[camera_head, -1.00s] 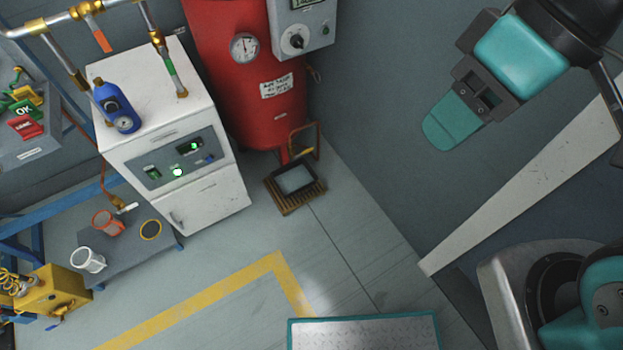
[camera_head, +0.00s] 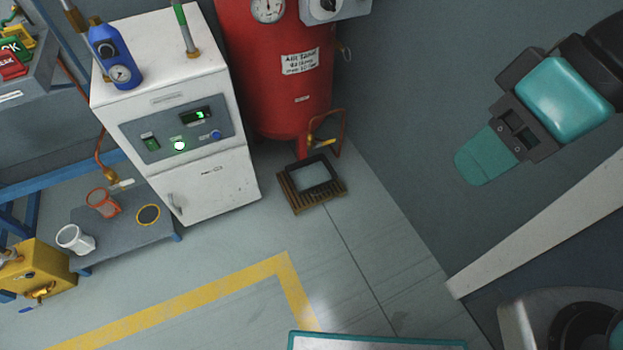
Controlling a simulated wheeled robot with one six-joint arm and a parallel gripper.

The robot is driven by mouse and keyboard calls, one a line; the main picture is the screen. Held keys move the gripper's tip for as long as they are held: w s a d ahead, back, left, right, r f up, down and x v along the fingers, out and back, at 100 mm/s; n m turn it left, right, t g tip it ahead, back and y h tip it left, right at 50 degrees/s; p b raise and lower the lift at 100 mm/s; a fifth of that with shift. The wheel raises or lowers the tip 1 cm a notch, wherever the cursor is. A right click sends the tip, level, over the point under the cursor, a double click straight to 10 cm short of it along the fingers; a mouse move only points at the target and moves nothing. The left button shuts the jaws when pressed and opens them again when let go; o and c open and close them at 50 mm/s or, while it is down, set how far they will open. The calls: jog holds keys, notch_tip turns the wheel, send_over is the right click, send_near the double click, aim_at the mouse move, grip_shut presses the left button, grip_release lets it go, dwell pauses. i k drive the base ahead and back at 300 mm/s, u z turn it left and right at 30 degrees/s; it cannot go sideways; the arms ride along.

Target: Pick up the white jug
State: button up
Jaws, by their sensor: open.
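The white jug (camera_head: 75,240) stands at the left front edge of a low grey bench (camera_head: 122,230) at the lower left. It looks upright and its open top is visible. My gripper (camera_head: 484,162) is high at the upper right, far from the jug, with nothing seen in it. It is open, though from this angle its teal fingers overlap and the gap does not show clearly.
An orange jug (camera_head: 103,203) and a yellow-rimmed dark disc (camera_head: 148,215) share the bench. A white cabinet (camera_head: 214,188) stands behind, right of it a red tank (camera_head: 285,90). A yellow box (camera_head: 40,270) is left of the bench. The floor (camera_head: 210,268) in front is clear.

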aim_at(71, 236)
jog(key=u, duration=2.5)
jog(key=i, duration=0.7)
jog(key=u, duration=0.5)
jog(key=i, duration=1.3)
jog(key=z, duration=0.35)
